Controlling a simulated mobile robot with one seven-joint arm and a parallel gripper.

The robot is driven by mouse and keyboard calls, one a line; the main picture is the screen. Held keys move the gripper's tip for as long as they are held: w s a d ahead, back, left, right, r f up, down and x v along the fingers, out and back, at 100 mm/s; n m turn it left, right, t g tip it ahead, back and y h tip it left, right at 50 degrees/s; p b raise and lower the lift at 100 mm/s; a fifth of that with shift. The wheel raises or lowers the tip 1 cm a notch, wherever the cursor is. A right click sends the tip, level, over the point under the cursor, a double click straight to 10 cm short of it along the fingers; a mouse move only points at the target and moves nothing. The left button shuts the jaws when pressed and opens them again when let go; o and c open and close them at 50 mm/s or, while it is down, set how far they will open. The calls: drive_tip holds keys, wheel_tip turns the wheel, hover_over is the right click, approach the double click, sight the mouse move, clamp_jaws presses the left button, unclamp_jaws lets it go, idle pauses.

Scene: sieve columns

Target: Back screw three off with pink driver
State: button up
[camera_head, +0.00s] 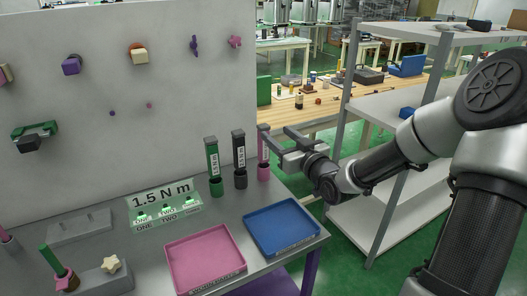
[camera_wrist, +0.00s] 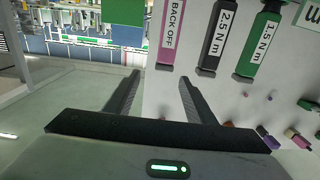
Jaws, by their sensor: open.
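The pink driver (camera_head: 264,158), labelled BACK OFF in the wrist view (camera_wrist: 171,35), stands upright at the back right of the bench. My gripper (camera_head: 277,142) is open and empty, close to the pink driver's upper part. In the wrist view its fingers (camera_wrist: 160,80) are spread, with the driver's end just ahead, and nothing shows between them. The plate (camera_head: 163,205) under the 1.5 N m sign is marked ONE and TWO. Its third position is at the right end, with its label hard to read. The screw heads there are too small to judge.
A black 2.5 N m driver (camera_head: 240,160) and a green 1.5 N m driver (camera_head: 213,166) stand left of the pink one. A pink tray (camera_head: 205,286) and a blue tray (camera_head: 318,233) lie in front. A panel with pegs (camera_head: 120,70) rises behind. Grey shelving (camera_head: 385,105) stands right.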

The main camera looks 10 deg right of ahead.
drive_tip(key=b, duration=0.1)
hover_over(263, 153)
drive_tip(key=d, duration=0.1)
drive_tip(key=f, duration=0.1)
drive_tip(key=shift+s+f, duration=0.1)
clamp_jaws()
